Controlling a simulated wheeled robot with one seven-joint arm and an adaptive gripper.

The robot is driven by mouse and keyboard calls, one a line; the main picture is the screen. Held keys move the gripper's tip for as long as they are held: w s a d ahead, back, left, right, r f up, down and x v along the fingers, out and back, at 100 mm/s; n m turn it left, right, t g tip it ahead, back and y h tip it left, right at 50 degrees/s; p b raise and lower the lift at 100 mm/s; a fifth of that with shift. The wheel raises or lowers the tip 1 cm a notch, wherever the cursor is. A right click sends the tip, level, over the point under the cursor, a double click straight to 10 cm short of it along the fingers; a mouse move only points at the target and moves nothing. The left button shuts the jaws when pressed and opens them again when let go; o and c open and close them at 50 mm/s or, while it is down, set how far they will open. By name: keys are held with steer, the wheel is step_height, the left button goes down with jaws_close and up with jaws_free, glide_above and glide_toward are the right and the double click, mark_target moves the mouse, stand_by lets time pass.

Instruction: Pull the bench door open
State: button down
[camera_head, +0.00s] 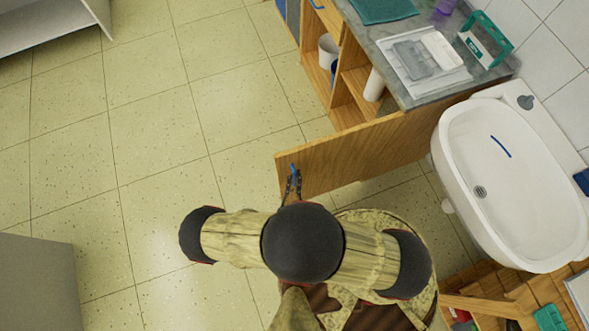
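The bench (405,85) stands at the upper right, with a grey top and wooden shelves below. Its wooden door (345,157) stands swung out from the front, and the shelves behind it show. A small blue handle (293,170) sits near the door's free left end. My gripper (292,184) is at that end, its dark fingers right by the handle. My arm hides most of the gripper from above. Whether the fingers are closed on the handle cannot be told.
A white washbasin (510,190) is fixed to the tiled wall right of the door. White cups (328,50) stand in the bench shelves. Wooden shelving (495,300) is at the lower right. A grey cabinet (38,285) is at the lower left. The tiled floor (150,130) on the left is clear.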

steer(key=c, duration=2)
jaws_free()
steer(key=shift+a, duration=0.15)
steer(key=shift+r, duration=0.1)
